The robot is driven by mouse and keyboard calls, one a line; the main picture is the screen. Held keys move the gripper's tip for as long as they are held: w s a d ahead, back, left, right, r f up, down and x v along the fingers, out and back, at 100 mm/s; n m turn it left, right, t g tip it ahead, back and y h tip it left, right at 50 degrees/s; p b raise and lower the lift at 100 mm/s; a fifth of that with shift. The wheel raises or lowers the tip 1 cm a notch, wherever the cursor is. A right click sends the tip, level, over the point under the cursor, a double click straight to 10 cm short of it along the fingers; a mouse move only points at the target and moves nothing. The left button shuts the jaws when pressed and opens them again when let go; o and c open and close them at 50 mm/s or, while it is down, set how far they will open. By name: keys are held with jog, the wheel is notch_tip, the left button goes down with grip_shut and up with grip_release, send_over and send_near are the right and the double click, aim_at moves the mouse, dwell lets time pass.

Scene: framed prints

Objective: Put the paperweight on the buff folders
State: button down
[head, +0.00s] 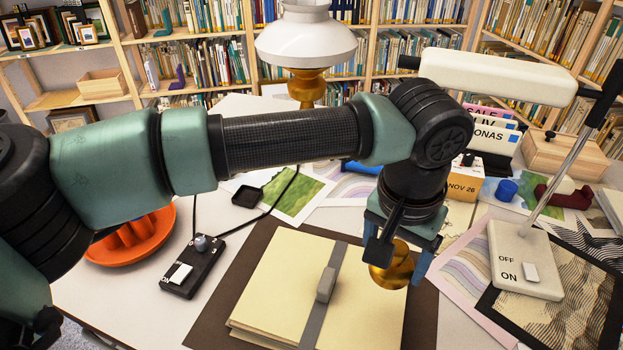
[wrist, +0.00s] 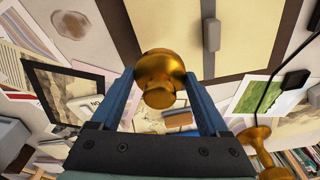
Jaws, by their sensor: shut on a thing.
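The paperweight (head: 391,272) is a rounded brass knob shape. My gripper (head: 396,262) is shut on it, and in the wrist view the paperweight (wrist: 160,72) sits between the two blue fingers. The buff folders (head: 284,270) lie in a stack on a dark brown mat (head: 222,318), with a grey band and a grey block across them. In the head view the paperweight overlaps the folders' right edge. In the wrist view the folders (wrist: 245,30) lie beyond the fingertips. I cannot tell how high the paperweight is above the surface.
A lamp base with a switch (head: 525,262) and a black-framed print (head: 570,300) stand at the right. A black switch box (head: 192,268) and an orange bowl (head: 135,240) are at the left. A brass lamp with a white shade (head: 305,45) stands behind my arm.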

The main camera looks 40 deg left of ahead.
aim_at(375, 303)
jog(key=shift+a, duration=0.25)
notch_tip(375, 303, down, 10)
jog(key=shift+s+a+r+b, duration=0.1)
jog(key=shift+b, duration=0.65)
grip_release()
jog(key=shift+f, duration=0.25)
jog(key=r, duration=0.4)
jog(key=s+r+p, duration=0.1)
jog(key=r, duration=0.7)
jog(key=shift+s+r+p, duration=0.15)
jog(key=shift+s+p, duration=0.1)
jog(key=shift+p, duration=0.15)
